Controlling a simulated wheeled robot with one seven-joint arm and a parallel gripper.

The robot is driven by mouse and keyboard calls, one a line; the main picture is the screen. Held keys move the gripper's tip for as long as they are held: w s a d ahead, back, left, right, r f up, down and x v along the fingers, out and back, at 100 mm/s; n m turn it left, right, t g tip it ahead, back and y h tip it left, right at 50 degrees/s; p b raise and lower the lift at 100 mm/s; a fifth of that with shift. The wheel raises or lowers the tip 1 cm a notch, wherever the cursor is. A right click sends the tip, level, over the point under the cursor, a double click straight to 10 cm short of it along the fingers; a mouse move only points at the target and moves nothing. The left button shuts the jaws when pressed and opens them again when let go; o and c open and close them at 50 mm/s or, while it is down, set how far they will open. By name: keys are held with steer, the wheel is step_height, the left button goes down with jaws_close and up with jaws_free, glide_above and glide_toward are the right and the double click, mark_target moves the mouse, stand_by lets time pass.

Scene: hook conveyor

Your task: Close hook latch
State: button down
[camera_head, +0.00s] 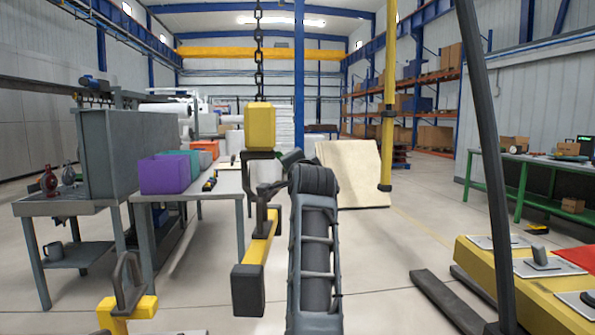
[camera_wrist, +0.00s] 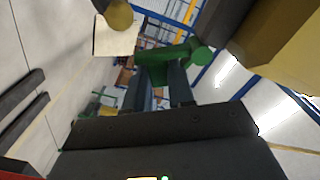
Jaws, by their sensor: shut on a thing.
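A yellow hook block (camera_head: 260,126) hangs from a dark chain (camera_head: 259,45) in the head view. A dark hook body (camera_head: 256,155) is beneath it, and the block also fills the upper right of the wrist view (camera_wrist: 275,45). A green latch (camera_wrist: 168,60) with a rounded end shows in the wrist view. My gripper (camera_wrist: 160,80) is shut on the latch, one dark finger on each side. In the head view my arm reaches up to the right of the hook, and hides the fingertips. How far the latch is closed cannot be told.
A yellow bar with a dark end block (camera_head: 248,290) hangs under the hook. A yellow post with a dark loop (camera_head: 127,285) stands lower left. A table with coloured bins (camera_head: 165,174) is at left. A yellow platform (camera_head: 525,290) and a dark slanted pole (camera_head: 487,150) are at right.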

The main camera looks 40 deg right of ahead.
steer(key=shift+w+a+f+m+b, duration=0.15)
steer(key=shift+a+f+m+b, duration=0.25)
steer(key=shift+m, duration=0.65)
steer(key=shift+w+a+f+m+b, duration=0.15)
steer(key=shift+f+m+b, duration=0.1)
steer(key=shift+m+b, duration=0.6)
steer(key=shift+w+a+f+m+b, duration=0.15)
steer(key=shift+f+m+b, duration=0.2)
steer(key=shift+m, duration=0.85)
steer(key=c, duration=1.2)
jaws_free()
steer(key=shift+c, duration=0.2)
steer(key=shift+a, duration=0.1)
steer(key=v, duration=0.7)
steer(key=shift+s+a+b, duration=0.15)
steer(key=shift+s+b, duration=0.15)
